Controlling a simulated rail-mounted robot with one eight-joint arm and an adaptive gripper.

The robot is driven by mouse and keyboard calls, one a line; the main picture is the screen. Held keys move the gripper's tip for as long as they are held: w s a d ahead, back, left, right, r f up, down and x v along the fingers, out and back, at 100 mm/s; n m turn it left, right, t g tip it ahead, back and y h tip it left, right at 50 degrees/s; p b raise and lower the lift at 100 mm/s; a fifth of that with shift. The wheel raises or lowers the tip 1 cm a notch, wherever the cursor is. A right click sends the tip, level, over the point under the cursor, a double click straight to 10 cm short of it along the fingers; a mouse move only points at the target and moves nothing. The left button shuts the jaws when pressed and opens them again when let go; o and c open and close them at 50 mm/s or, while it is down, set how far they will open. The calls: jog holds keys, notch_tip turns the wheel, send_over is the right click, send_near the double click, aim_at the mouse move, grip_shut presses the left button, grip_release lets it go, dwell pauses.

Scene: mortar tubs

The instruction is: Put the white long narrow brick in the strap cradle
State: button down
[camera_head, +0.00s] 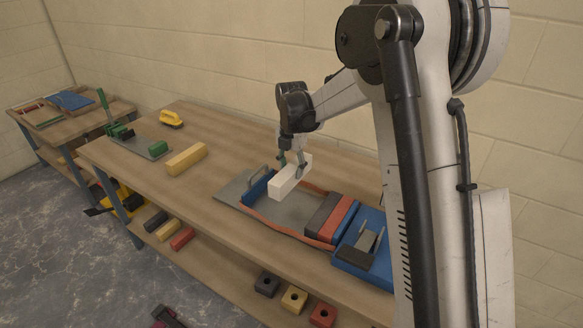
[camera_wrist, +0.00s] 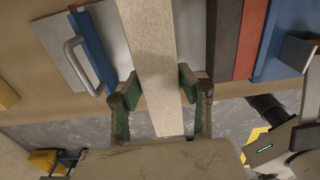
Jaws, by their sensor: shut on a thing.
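The white long narrow brick (camera_head: 284,184) is between the fingers of my gripper (camera_head: 292,163), which is shut on it. In the wrist view the brick (camera_wrist: 155,60) runs lengthwise between the two green-padded fingers (camera_wrist: 158,88). The strap cradle (camera_head: 274,212) is a grey plate with a blue end wall, a metal handle and orange-red straps. The brick is over its bare part, apparently above the plate; the exact gap is unclear. In the wrist view the cradle's blue wall (camera_wrist: 93,50) is left of the brick, with space between.
A dark brick (camera_head: 322,212) and a red brick (camera_head: 336,220) stand in the cradle's right end. A blue box (camera_head: 364,262) with a grey tool adjoins it. A yellow brick (camera_head: 187,159), a yellow-handled float (camera_head: 171,118) and a green-handled tray lie left. Bench between is clear.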

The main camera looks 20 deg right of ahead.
jog(key=shift+f+b, duration=3.05)
jog(key=shift+f, duration=2.45)
jog(key=shift+f+b, duration=0.4)
jog(key=shift+f, duration=0.1)
jog(key=c, duration=1.1)
grip_release()
